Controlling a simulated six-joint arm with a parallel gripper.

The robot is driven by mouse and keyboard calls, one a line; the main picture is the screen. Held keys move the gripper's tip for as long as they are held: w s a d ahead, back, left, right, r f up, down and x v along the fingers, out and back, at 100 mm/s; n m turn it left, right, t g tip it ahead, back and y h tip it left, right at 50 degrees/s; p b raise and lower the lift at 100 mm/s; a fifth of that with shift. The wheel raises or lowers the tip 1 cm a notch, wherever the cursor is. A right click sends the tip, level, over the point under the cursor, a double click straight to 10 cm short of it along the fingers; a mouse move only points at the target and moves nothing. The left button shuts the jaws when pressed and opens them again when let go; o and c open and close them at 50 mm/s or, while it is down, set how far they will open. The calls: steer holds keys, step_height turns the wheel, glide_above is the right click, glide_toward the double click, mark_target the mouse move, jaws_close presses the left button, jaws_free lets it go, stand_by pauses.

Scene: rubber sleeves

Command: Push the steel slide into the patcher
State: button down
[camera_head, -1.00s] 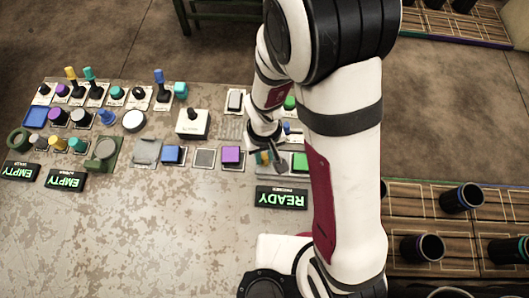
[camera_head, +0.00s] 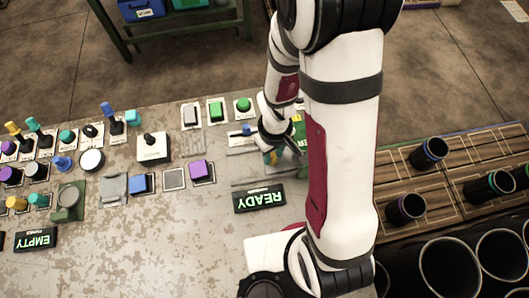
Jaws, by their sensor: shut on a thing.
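My gripper (camera_head: 277,150) is low over the right end of the bench, behind the black READY display (camera_head: 259,198). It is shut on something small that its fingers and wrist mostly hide. A teal and yellow part (camera_head: 270,158) shows right at the fingers; I cannot tell whether it is held. Grey metal plates or rails (camera_head: 246,152) lie just left of the gripper, with a blue-handled piece (camera_head: 243,131) above them. I cannot single out the steel slide or the patcher for certain. My arm covers the area to the right.
Purple (camera_head: 202,170) and blue (camera_head: 139,184) blocks and a white box with a black knob (camera_head: 153,147) stand to the left. Push buttons (camera_head: 216,110) line the far edge. Dark cups (camera_head: 405,208) stand on wooden trays at right.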

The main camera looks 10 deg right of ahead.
steer(key=shift+d, duration=0.15)
steer(key=c, duration=0.7)
jaws_free()
steer(key=shift+r, duration=0.1)
step_height(320, 180, up, 16)
steer(key=shift+f, duration=0.2)
